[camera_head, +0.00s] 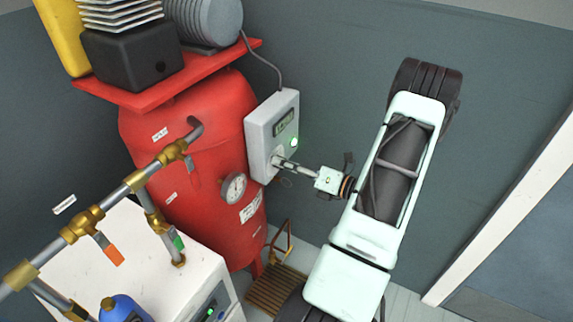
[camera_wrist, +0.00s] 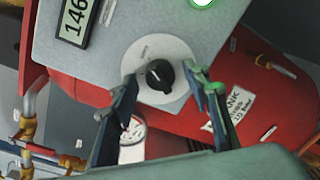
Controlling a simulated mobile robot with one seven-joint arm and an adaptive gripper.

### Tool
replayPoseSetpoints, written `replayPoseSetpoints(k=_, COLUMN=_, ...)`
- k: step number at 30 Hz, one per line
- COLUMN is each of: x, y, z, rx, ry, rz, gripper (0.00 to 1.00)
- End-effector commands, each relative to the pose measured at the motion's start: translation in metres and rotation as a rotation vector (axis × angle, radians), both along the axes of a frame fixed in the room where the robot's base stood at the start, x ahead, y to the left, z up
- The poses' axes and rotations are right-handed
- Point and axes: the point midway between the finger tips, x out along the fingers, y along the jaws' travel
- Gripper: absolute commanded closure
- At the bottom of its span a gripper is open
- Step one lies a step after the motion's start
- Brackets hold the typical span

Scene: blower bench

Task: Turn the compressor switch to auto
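The compressor switch (camera_wrist: 160,75) is a black rotary knob on a pale round plate (camera_wrist: 179,52) on the grey control box. In the wrist view its label is too small to read for certain. The control box (camera_head: 263,145) is mounted beside the red compressor tank (camera_head: 185,125). My gripper (camera_wrist: 165,81) is open, with one finger on each side of the knob and visible gaps to it. In the head view my gripper (camera_head: 283,162) is at the lower front of the box and hides the knob.
The box has a lit green button (camera_head: 294,142) and a display (camera_wrist: 77,15). A pressure gauge (camera_head: 233,187) is on the tank. Brass-fitted pipes (camera_head: 135,182) and a white cabinet (camera_head: 130,265) stand at the left. Wall space right of the box is clear apart from my arm.

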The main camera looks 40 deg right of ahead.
Motion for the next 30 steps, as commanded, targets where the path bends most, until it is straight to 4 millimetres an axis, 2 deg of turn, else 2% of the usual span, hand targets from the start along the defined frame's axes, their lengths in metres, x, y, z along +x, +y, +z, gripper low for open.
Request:
replayPoseSetpoints(k=7, x=-0.001, y=-0.001, z=0.001, rx=-0.001, ry=-0.002, rz=-0.001, gripper=0.56)
replayPoseSetpoints(k=10, x=-0.008, y=-0.005, z=0.001, rx=-0.003, ry=-0.002, rz=-0.003, gripper=0.56)
replayPoseSetpoints(k=24, x=-0.093, y=-0.036, z=0.007, rx=-0.001, ry=0.000, rz=-0.003, gripper=0.56)
replayPoseSetpoints(k=30, x=-0.110, y=-0.042, z=0.008, rx=-0.001, ry=-0.001, rz=-0.001, gripper=0.56)
